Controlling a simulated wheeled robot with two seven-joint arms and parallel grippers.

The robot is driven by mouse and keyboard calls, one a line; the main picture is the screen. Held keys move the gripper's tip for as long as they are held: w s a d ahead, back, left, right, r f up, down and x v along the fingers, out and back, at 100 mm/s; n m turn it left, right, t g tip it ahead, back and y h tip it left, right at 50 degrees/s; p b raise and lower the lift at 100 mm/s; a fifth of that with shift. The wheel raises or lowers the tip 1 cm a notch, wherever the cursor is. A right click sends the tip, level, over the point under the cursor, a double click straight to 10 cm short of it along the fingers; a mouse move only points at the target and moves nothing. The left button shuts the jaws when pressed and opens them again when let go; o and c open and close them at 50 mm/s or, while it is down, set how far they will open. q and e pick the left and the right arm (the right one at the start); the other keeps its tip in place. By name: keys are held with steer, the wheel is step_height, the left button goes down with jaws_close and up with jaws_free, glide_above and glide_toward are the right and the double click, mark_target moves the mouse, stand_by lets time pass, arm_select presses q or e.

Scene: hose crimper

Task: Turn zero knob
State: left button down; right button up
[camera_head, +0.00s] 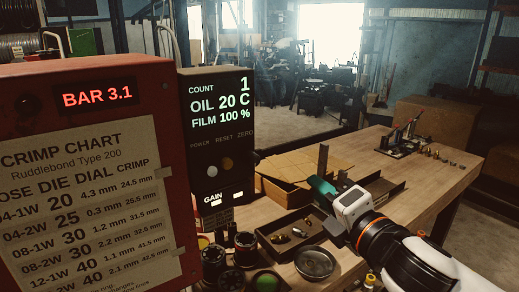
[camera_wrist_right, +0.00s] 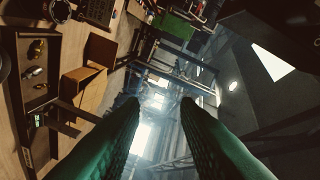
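The black display box (camera_head: 218,130) stands left of centre in the head view, reading COUNT 1, OIL 20 C, FILM 100 %. Its ZERO label (camera_head: 245,134) is at the upper right of a row with POWER and RESET. Below are a pale button (camera_head: 212,170) and an amber one (camera_head: 227,163); I cannot make out a knob under ZERO. My right gripper (camera_head: 320,187) is to the right of the box, apart from it, above the trays. In the wrist view its green fingers (camera_wrist_right: 162,100) are spread with nothing between them. My left gripper is not in view.
A red crimper housing (camera_head: 170,150) with a chart fills the left. A tray of small fittings (camera_head: 286,238), a round glass-topped dish (camera_head: 315,263) and dark cylinders (camera_head: 245,246) stand before the box. Cardboard (camera_head: 300,165) lies behind. The wooden bench (camera_head: 430,185) is mostly bare at right.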

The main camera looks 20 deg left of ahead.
mark_target(256, 161)
steer(key=s+r+n+g+y, duration=0.25)
steer(key=s+r+n, duration=0.45)
steer(key=s+n, duration=0.65)
steer(key=p+x, duration=0.2)
steer(key=x, duration=0.2)
steer(key=p+x, duration=0.5)
steer(key=x, duration=0.2)
steer(key=shift+w+a+r, duration=0.15)
steer(key=shift+a+r, duration=0.2)
steer(key=shift+r, duration=0.05)
steer(key=shift+m, duration=0.25)
jaws_close()
